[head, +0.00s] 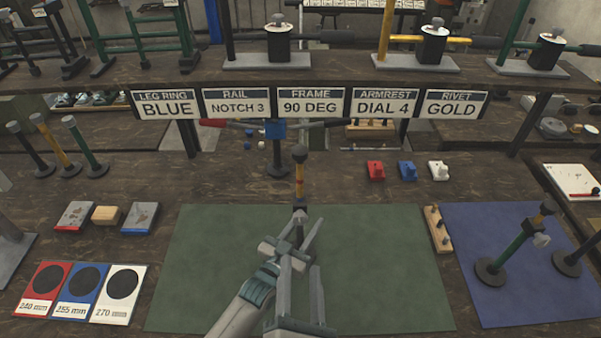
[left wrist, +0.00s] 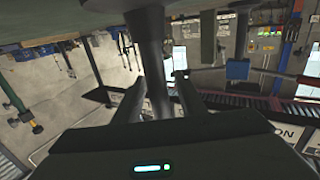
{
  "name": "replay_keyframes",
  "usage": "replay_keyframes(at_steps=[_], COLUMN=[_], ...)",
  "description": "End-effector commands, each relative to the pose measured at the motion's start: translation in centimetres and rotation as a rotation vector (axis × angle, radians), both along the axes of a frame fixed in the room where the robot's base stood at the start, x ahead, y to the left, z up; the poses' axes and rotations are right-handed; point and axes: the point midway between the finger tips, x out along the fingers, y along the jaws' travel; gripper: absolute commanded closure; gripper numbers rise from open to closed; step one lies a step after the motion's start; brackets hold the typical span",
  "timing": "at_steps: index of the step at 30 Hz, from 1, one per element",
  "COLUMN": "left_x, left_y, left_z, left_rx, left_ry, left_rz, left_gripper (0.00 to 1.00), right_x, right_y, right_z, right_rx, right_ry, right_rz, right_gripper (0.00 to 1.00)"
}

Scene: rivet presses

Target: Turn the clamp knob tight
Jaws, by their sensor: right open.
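A post (head: 299,180) with a dark ball top and an orange-yellow stem stands at the back middle of the green mat (head: 390,250). Its lower part is hidden behind my grippers, and I cannot make out a clamp knob on it. My left gripper (head: 296,240) is at the post's lower part. In the left wrist view a dark grey post (left wrist: 154,65) stands between its fingers (left wrist: 160,98), which look apart with narrow gaps. My right gripper (head: 300,266) is open, just below and in front of the left one, its fingers pointing away from me.
A green post (head: 512,245) with a light knob stands on the blue mat (head: 470,290). A wooden peg block (head: 437,228) lies between the mats. Coloured blocks (head: 407,170) sit behind. Red, blue and white cards (head: 83,292) lie at left. A signed shelf (head: 310,102) crosses the back.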

Motion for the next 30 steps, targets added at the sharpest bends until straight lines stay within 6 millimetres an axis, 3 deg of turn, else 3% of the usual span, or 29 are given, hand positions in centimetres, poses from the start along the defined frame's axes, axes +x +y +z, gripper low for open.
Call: replay_keyframes(at_steps=[14, 20, 30], left_x=[-0.7, -2.7, -7.8], left_y=[0.4, 1.5, 4.5], left_z=[-0.3, -0.3, -0.2], left_rx=[0.003, 0.003, 0.003], left_ry=[0.004, 0.004, 0.003], left_rz=[0.0, 0.0, 0.0], left_gripper=[0.61, 0.61, 0.61], right_x=[0.0, 0.0, 0.0], right_y=[0.0, 0.0, 0.0], right_z=[0.0, 0.0, 0.0], right_rx=[0.0, 0.0, 0.0], right_ry=[0.0, 0.0, 0.0], right_rz=[0.0, 0.0, 0.0], right_gripper=[0.53, 0.53, 0.53])
